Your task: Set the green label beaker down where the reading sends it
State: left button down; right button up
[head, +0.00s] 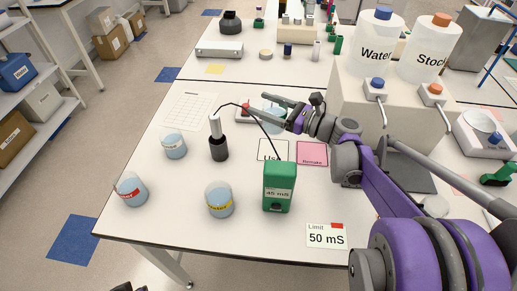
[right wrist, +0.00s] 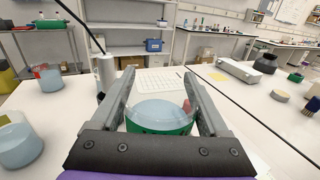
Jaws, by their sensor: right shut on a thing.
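The green label beaker (right wrist: 160,112), a clear cup with pale liquid, is between the fingers of my right gripper (head: 268,107), which is shut on it. In the head view the gripper and arm partly hide it. It is near the white Use card (head: 268,150), whose lower part is hidden by the meter. The pink Remake card (head: 312,154) lies to its right. The green meter (head: 279,187) reads 45 mS. The limit card (head: 327,236) says 50 mS. My left gripper cannot be made out.
Beakers with red (head: 131,189), yellow (head: 219,199) and pale (head: 173,145) labels stand at left and front. The probe (head: 217,140) stands in a black holder, its cable running to the meter. Water (head: 376,45) and Stock (head: 430,50) containers stand behind right. A printed sheet (head: 188,110) lies left.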

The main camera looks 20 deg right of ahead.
jog(key=f, duration=0.2)
jog(key=f+b, duration=0.1)
jog(key=f, duration=0.2)
jog(key=shift+s+d+f, duration=0.1)
jog(key=shift+s+d, duration=0.1)
jog(key=shift+f+b, duration=0.3)
jog(key=shift+f, duration=1.8)
jog(key=shift+a, duration=0.1)
jog(key=shift+f, duration=0.2)
jog(key=o, duration=1.4)
jog(key=shift+o, duration=0.2)
jog(key=shift+r, duration=0.15)
